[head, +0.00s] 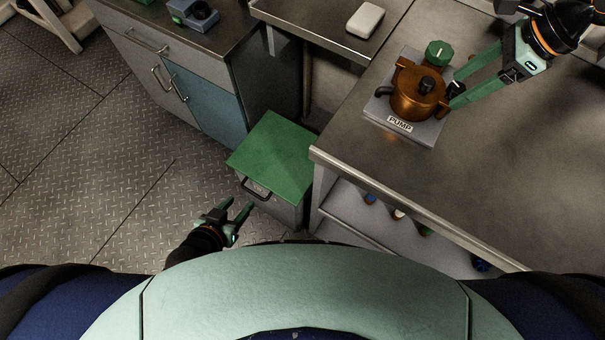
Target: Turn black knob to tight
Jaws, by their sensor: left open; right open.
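A copper-coloured pump (408,102) stands on a grey base labelled PUMP (398,125) on the steel counter at the right. A black knob (456,88) shows at the pump's right side. My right gripper (456,90) comes from the upper right. Its green fingers are open on either side of the black knob; I cannot tell whether they touch it. Another black cap (427,84) tops the pump, and a green knob (438,53) sits behind it. My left gripper (236,210) is open and empty, low at the left over the floor.
A green-topped box (275,155) with a handle stands on the floor beside the counter (510,165). A shelf below the counter holds small items. A white block (365,20) lies on the back counter, and a blue device (193,14) stands on the cabinet.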

